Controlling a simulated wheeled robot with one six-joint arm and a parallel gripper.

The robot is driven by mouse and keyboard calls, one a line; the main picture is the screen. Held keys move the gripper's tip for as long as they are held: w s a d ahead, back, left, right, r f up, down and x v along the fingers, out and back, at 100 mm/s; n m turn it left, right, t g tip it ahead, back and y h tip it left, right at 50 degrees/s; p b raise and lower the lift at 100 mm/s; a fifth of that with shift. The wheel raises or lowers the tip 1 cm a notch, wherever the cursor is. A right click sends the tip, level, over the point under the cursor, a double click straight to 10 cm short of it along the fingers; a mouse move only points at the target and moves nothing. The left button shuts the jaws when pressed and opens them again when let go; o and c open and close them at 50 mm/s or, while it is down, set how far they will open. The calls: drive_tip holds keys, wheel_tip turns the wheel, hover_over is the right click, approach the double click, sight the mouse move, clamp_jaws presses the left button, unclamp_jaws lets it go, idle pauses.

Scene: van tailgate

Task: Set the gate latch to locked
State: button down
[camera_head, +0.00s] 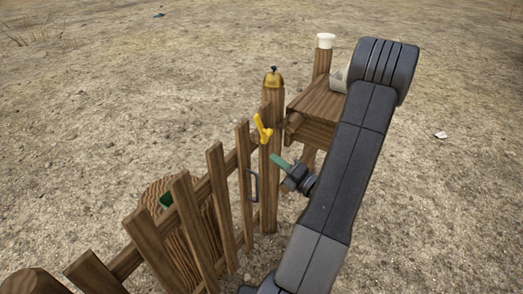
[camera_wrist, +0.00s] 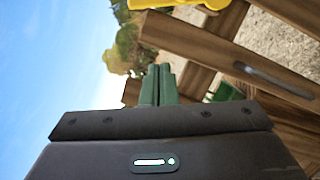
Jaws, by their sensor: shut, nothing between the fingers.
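The gate latch (camera_head: 262,129) is a yellow lever on the wooden gate (camera_head: 216,206), near the post (camera_head: 272,170) topped by a brass bell. In the head view the lever stands tilted, its upper end leaning left. Part of the yellow latch (camera_wrist: 180,4) also shows at the top edge of the wrist view, cut off by the frame. My gripper (camera_head: 275,160) has green fingers that are shut and empty. It is to the right of and below the latch in the head view, apart from it. In the wrist view the fingers (camera_wrist: 158,82) lie together.
A dark metal handle (camera_head: 253,185) is on the gate below the latch. A brass bell (camera_head: 273,77) sits on the post. A wooden shelf (camera_head: 316,103) and a white-capped post (camera_head: 324,55) stand behind my arm. Open dirt ground surrounds the fence.

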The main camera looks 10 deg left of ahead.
sight(262, 132)
drive_tip(key=w+a, duration=0.2)
drive_tip(key=w+a+r+p, duration=0.1)
drive_tip(key=w+a, duration=0.2)
drive_tip(key=w+a+r, duration=0.1)
drive_tip(key=w+a, duration=0.1)
drive_tip(key=w, duration=0.1)
drive_tip(key=shift+a+r+p, duration=0.15)
drive_tip(key=shift+r+p, duration=0.1)
drive_tip(key=shift+p, duration=0.05)
drive_tip(key=shift+w+r, duration=0.1)
drive_tip(key=shift+w, duration=0.3)
drive_tip(key=shift+w+d+r+m+p, duration=0.2)
drive_tip(key=shift+r+m+p, duration=0.1)
drive_tip(key=shift+p, duration=0.45)
